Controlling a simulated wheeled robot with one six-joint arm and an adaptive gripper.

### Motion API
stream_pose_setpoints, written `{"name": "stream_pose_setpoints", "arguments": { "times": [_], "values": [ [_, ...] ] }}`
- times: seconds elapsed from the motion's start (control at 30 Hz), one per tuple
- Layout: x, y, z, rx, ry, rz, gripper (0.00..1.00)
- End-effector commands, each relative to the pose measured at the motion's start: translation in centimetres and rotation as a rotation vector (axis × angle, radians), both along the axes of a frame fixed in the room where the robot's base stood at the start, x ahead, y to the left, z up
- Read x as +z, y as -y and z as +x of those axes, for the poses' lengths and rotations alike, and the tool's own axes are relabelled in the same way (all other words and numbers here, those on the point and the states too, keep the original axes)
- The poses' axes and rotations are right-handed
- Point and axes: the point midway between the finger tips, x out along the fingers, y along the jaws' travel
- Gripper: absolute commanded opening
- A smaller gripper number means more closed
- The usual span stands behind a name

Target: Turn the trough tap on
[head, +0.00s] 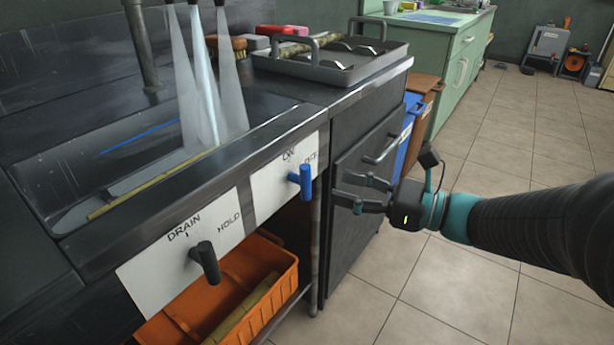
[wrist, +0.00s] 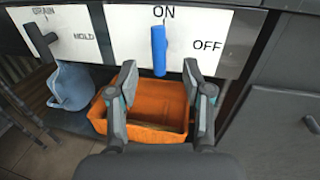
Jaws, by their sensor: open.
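The trough tap is a blue lever (head: 306,180) on a white panel under the trough's front edge. In the wrist view the blue lever (wrist: 159,50) hangs straight down below the ON label (wrist: 163,12), with OFF (wrist: 207,45) to its right. Pale streams (head: 203,80) fan down from spouts into the steel trough (head: 75,180). My gripper (head: 340,187) is open and empty, to the right of the lever in the head view. In the wrist view its fingers (wrist: 159,72) are spread on either side of the lever's lower end, apparently without touching it.
A black DRAIN/HOLD lever (head: 206,263) is left of the tap. An orange crate (head: 285,300) holding yellowish cane stands below. A blue-grey jug (wrist: 73,85) shows beside the crate. A cabinet handle (head: 382,150) juts out near my gripper. The tiled floor (head: 440,285) is open.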

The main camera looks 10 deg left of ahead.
Motion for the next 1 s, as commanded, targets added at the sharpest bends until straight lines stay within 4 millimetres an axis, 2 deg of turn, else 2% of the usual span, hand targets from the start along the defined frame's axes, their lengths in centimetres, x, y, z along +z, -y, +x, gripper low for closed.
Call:
{"name": "stream_pose_setpoints", "arguments": {
  "times": [0.3,0.5,0.7,0.97,1.0],
  "values": [
    [-0.1,-4.8,0.9,0.004,0.000,-0.001,0.50],
    [-0.1,-7.1,1.3,0.003,0.001,-0.001,0.50],
    [0.0,-8.1,1.6,0.001,0.000,-0.002,0.50],
    [0.0,-8.1,1.6,0.000,0.001,-0.002,0.50],
    [0.0,-8.1,1.6,0.000,0.001,-0.002,0.47]
  ]
}}
